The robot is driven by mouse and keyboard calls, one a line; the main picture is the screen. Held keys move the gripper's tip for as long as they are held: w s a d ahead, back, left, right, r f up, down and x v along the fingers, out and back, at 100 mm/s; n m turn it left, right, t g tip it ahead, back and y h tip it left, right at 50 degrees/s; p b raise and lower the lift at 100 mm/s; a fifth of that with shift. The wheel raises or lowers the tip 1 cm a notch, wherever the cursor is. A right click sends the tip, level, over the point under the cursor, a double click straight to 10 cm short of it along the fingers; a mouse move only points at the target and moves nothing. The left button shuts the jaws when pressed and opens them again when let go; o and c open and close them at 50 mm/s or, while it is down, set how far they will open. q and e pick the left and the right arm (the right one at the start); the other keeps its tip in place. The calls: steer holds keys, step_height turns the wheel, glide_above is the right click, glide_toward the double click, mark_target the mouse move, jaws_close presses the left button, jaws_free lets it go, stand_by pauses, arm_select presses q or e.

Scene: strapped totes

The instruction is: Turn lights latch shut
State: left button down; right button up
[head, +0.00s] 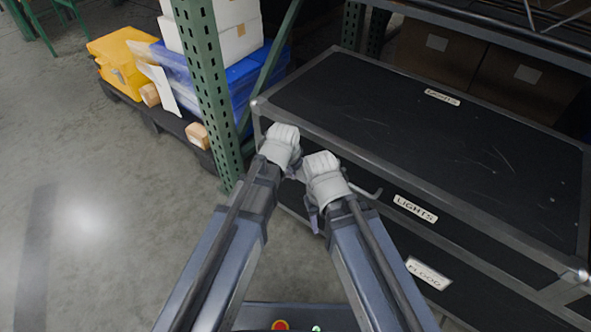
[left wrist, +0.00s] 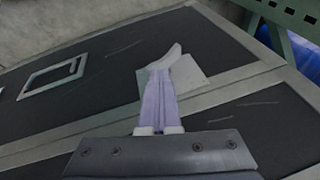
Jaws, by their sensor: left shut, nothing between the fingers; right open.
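The black lights case (head: 420,120) with grey metal edges carries "LIGHTS" labels on its lid and front. In the left wrist view, a pale grey plate (left wrist: 190,88), which looks like the latch, sits on the case front beside the metal seam. My left gripper (head: 283,148) is at the case's left front; its shut, empty lilac fingers (left wrist: 162,85) cover part of the plate. I cannot tell whether they touch it, nor how the latch is turned. My right gripper (head: 322,180) is open close beside the left one, its fingers mostly hidden in the head view.
A "FLOOD" case (head: 470,296) sits under the lights case. A green rack post (head: 205,80) stands close left of my grippers. Beyond it are a yellow case (head: 122,62) and blue bins (head: 190,75) on a dark pallet. The floor at left is clear.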

arm_select(q)
steer(key=shift+s+d+f, duration=0.2)
steer(key=shift+s+d, duration=0.05)
steer(key=shift+d, duration=0.05)
steer(key=shift+s+d+f+b, duration=0.35)
steer(key=shift+d+b, duration=0.1)
steer(key=shift+b, duration=0.1)
steer(key=shift+d+f, duration=0.1)
stand_by(0.3)
stand_by(0.5)
steer(key=shift+w+a+f+b, duration=0.15)
steer(key=shift+w+a+b, duration=0.25)
steer(key=shift+a, duration=0.35)
